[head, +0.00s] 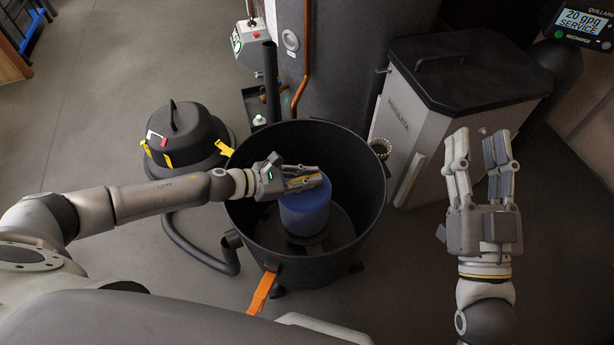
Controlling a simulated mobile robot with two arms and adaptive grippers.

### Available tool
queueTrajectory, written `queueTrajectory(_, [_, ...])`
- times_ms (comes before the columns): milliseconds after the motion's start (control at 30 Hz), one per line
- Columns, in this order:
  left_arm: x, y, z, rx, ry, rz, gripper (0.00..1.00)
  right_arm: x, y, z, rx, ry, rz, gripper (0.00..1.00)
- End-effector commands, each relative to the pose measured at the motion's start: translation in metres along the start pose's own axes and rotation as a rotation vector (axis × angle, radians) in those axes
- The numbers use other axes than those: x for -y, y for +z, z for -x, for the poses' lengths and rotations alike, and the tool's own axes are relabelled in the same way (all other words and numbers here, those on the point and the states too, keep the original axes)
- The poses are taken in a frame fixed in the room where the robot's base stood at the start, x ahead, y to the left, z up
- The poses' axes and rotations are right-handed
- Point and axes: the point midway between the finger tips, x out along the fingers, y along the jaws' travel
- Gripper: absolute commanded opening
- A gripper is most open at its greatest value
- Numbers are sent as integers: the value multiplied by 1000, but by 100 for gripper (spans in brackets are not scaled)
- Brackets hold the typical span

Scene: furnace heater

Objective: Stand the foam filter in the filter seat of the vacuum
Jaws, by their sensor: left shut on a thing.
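The blue foam filter (304,215) is a short cylinder inside the black open drum of the vacuum (373,212). It looks upright, low in the middle of the drum. My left gripper (310,178) reaches over the drum's left rim and is shut on the filter at its top. The fingers hide part of the filter's upper edge. The filter seat is not clearly visible; the filter covers the middle of the drum, and I cannot tell whether the two touch. My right gripper (478,143) is open and empty, raised at the right, clear of the drum.
The vacuum's black lid (183,135) with yellow latches stands on the floor left of the drum, with a hose (195,250) nearby. An orange latch (262,292) hangs at the drum's front. A tall grey tank (340,60) and a grey bin (440,110) stand behind.

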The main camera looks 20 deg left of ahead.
Motion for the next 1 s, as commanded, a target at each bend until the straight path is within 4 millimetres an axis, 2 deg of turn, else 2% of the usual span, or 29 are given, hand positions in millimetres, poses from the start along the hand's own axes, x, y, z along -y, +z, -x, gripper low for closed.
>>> queueTrajectory(500, [3,-11,-5,1,0,0,0,5,-44,6,-253,-11,-10,40])
queueTrajectory(1000, [3,-12,-5,1,0,0,0,6,-51,8,-287,-12,-12,40])
